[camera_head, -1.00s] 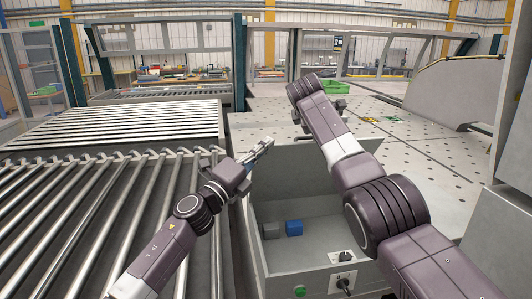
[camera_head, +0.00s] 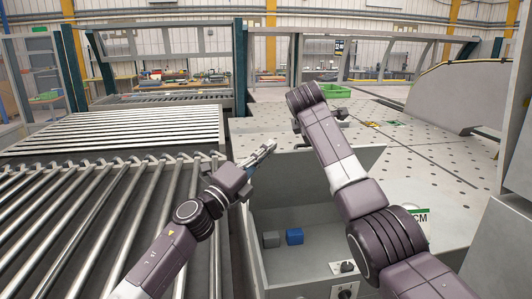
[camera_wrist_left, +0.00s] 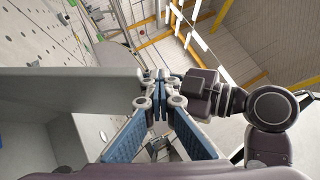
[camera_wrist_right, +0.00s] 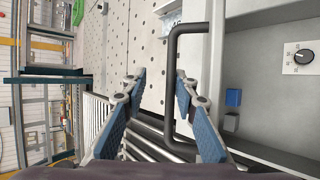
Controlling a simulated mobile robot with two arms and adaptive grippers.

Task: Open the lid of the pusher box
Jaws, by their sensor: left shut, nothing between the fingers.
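The pusher box (camera_head: 300,262) is a grey box at the lower middle of the head view, its inside open to sight. Its grey lid (camera_head: 295,172) stands raised at the back, partly covered by my right arm. My left gripper (camera_head: 270,146) is shut and empty by the lid's left end; in the left wrist view its closed tips (camera_wrist_left: 154,78) appear beside a grey panel edge.
A blue block (camera_head: 294,236) and a grey block (camera_head: 271,239) lie inside the box, near a black knob (camera_head: 346,267). A roller conveyor (camera_head: 100,210) fills the left. A perforated table (camera_head: 440,155) with a green crate (camera_head: 335,91) lies behind.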

